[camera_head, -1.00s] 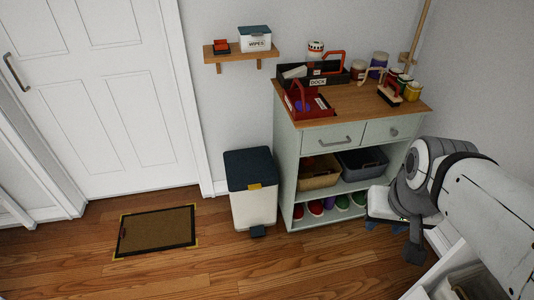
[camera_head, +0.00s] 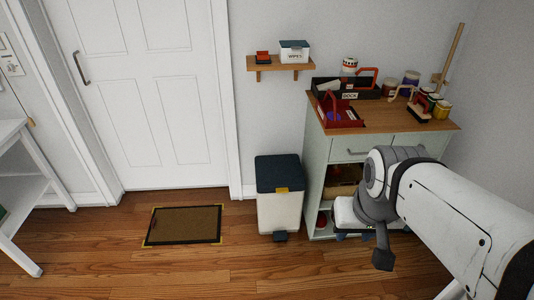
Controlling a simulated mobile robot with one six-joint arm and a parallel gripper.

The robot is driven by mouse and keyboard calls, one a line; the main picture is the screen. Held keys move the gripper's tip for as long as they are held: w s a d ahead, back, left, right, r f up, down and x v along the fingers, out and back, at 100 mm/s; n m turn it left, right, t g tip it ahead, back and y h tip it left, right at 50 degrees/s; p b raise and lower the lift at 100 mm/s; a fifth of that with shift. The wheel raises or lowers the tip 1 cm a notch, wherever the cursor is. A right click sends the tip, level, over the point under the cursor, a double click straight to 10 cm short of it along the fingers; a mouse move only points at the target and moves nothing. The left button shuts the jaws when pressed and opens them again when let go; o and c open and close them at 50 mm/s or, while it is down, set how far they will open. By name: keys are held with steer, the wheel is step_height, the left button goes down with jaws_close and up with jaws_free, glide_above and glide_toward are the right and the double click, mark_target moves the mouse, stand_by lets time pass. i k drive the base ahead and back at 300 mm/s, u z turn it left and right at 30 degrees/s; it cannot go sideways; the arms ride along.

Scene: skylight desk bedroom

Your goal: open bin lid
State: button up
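The bin (camera_head: 280,212) is cream white and stands upright on the wood floor, just left of the cabinet. Its dark blue lid (camera_head: 278,172) is shut, with a yellow tab (camera_head: 282,190) at the front edge. A dark pedal (camera_head: 280,237) sticks out at its base. My arm comes in from the lower right, with a grey part (camera_head: 382,258) hanging down at its near end, to the right of the bin and apart from it. I cannot make out the fingers of my gripper or whether they are open.
The pale green cabinet (camera_head: 317,165) stands against the bin's right side, its wooden top crowded with caddies and jars. A wall shelf (camera_head: 280,66) hangs above the bin. A doormat (camera_head: 184,225) lies left of it before a white door (camera_head: 150,100). Floor in front is clear.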

mark_target(283, 174)
steer(key=u, duration=0.2)
steer(key=i, duration=1)
